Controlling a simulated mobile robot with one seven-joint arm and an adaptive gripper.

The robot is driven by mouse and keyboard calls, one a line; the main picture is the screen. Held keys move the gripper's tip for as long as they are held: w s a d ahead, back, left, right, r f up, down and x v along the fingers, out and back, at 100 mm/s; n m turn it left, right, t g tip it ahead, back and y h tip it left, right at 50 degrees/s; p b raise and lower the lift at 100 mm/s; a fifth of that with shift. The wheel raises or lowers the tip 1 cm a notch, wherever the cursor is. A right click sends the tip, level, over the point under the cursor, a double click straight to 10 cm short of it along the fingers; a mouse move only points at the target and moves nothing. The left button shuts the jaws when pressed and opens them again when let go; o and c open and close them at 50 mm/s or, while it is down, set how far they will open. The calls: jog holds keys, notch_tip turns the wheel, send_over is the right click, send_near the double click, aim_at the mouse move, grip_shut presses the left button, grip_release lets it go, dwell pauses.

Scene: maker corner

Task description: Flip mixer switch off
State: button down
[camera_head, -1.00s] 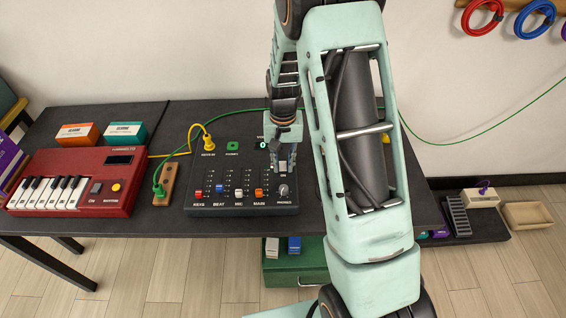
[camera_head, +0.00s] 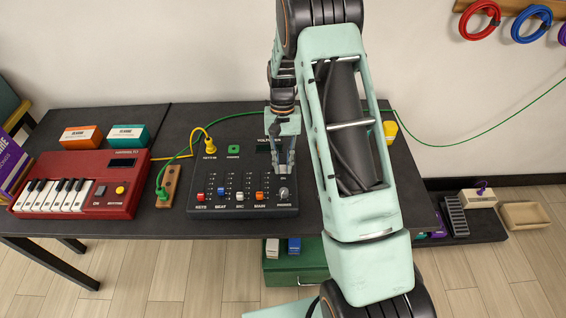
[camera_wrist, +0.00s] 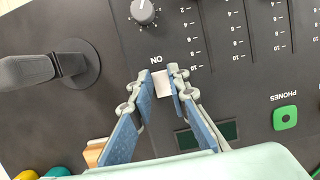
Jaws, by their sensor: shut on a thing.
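The dark mixer (camera_head: 207,206) lies on the table, with sliders, knobs and a small dark display. Its light-coloured switch (camera_wrist: 162,85) shows in the wrist view beside the printed word ON. My gripper (camera_head: 284,170) points down at the mixer's right part. In the wrist view, the two fingertips of my gripper (camera_wrist: 161,77) are on either side of the switch, closed in on it. In the head view the fingers mostly hide the switch. The mixer's display (camera_wrist: 195,135) looks dark in the wrist view.
A red keyboard (camera_head: 100,160) stands left of the mixer, with an orange box (camera_head: 82,137) and a teal box (camera_head: 128,136) behind it. A wooden jack strip (camera_head: 172,182) with a green plug lies between. A dark knob (camera_wrist: 143,11) sits near the switch. Cables cross the table.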

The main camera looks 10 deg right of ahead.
jog(key=c, duration=1.8)
grip_release()
jog(key=shift+c, duration=0.2)
jog(key=v, duration=1.2)
